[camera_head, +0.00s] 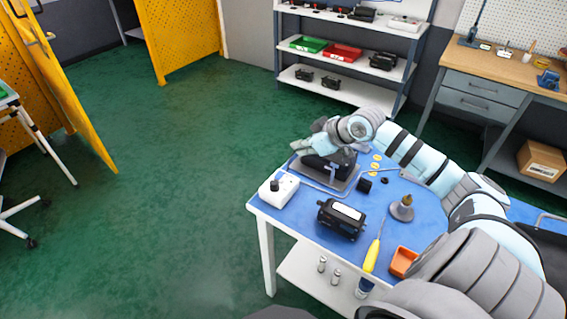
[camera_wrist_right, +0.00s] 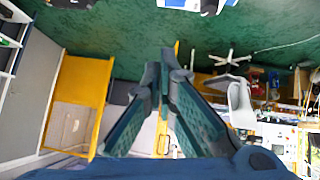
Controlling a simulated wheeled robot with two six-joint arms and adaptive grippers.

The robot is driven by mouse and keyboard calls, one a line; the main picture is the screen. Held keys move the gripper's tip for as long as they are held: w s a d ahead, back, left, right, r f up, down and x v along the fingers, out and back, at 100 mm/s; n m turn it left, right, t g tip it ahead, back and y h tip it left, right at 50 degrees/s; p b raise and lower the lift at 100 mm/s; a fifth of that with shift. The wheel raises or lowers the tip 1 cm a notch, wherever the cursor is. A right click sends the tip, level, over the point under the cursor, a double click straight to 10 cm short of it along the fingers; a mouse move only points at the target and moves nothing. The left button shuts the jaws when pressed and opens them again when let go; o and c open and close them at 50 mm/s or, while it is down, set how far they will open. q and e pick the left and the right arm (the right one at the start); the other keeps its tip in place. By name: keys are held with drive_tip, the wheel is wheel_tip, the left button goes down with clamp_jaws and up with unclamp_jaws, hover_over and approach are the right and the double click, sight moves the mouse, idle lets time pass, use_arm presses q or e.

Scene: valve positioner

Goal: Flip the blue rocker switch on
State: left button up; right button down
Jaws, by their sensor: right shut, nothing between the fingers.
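I cannot make out a blue rocker switch in either view. A white box (camera_head: 284,190) with a dark knob on top sits at the left corner of the blue-topped table (camera_head: 300,222). My right gripper (camera_head: 297,147) reaches over the table's far left edge, above and behind the white box and apart from it. In the right wrist view its fingers (camera_wrist_right: 168,62) are together and empty. Part of a white and blue object (camera_wrist_right: 185,4) shows at that view's top edge, cut off. My left gripper is not in view.
A dark device (camera_head: 325,166) on a tray lies beneath my right gripper. A black box with a pale top (camera_head: 342,217), a yellow-handled screwdriver (camera_head: 372,255), a cone-shaped part (camera_head: 402,208) and an orange bin (camera_head: 403,262) are on the table. Open green floor lies left.

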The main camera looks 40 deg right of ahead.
drive_tip(key=shift+f, duration=0.1)
drive_tip(key=b, duration=0.2)
hover_over(283, 172)
drive_tip(key=f, duration=0.7)
drive_tip(key=shift+a+f, duration=0.1)
drive_tip(key=shift+a, duration=0.1)
drive_tip(key=f, duration=0.2)
drive_tip(key=shift+d+f, duration=0.2)
drive_tip(key=shift+f, duration=0.2)
drive_tip(key=shift+d+f, duration=0.1)
drive_tip(key=shift+f, duration=0.45)
